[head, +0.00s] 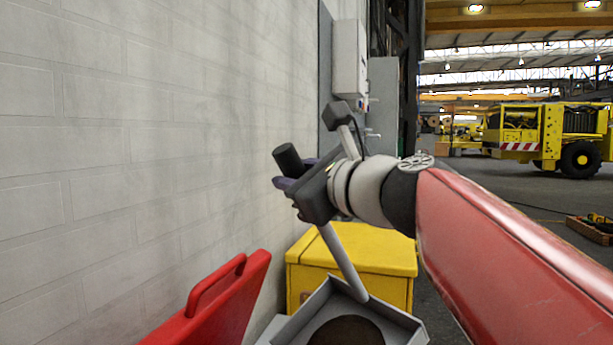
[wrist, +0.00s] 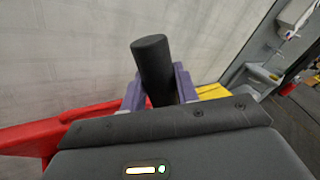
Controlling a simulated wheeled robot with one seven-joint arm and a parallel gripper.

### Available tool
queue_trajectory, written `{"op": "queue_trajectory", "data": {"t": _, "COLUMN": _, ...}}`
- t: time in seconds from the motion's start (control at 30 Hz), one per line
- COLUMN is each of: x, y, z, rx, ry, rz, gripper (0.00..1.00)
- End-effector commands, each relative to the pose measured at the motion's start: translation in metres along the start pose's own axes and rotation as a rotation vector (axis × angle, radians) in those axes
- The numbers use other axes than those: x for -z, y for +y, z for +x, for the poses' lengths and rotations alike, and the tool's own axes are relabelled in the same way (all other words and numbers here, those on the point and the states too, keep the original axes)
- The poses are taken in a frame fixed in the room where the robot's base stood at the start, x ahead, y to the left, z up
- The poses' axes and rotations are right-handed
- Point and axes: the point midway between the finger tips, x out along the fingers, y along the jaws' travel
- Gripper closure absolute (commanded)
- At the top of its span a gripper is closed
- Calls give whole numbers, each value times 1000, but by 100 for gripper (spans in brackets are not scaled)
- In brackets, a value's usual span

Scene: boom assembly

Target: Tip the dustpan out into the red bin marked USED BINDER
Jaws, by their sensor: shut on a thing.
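My gripper (head: 292,176) is shut on the black grip (head: 288,157) of the dustpan's long handle. In the wrist view the two purple fingers of my gripper (wrist: 159,88) close on either side of the black grip (wrist: 153,65). A grey shaft runs down to the grey dustpan (head: 405,322), which holds a dark brown heap (head: 346,332). The pan is cut off by the bottom edge. A red panel with a handle (head: 222,302), seemingly a raised bin lid, stands left of the pan; red also shows in the wrist view (wrist: 50,132). No marking or bin opening is visible.
A yellow box with a lid (head: 350,255) stands behind the pan, near the pale block wall (head: 130,150). Grey wall cabinets (head: 382,100) are beyond it. Open floor lies to the right, with a yellow vehicle (head: 550,135) far off and a low tray (head: 590,228).

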Motion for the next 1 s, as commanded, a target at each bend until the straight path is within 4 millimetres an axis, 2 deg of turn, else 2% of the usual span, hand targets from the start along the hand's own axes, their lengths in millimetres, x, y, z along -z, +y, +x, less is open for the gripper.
{"op": "queue_trajectory", "data": {"t": 0.1, "x": -10, "y": 10, "z": -1, "rx": 2, "ry": -5, "rz": -37, "gripper": 100}}
{"op": "queue_trajectory", "data": {"t": 0.5, "x": -25, "y": 40, "z": -1, "rx": 3, "ry": -5, "rz": -122, "gripper": 100}}
{"op": "queue_trajectory", "data": {"t": 1.0, "x": -29, "y": 47, "z": -1, "rx": 4, "ry": -4, "rz": -144, "gripper": 100}}
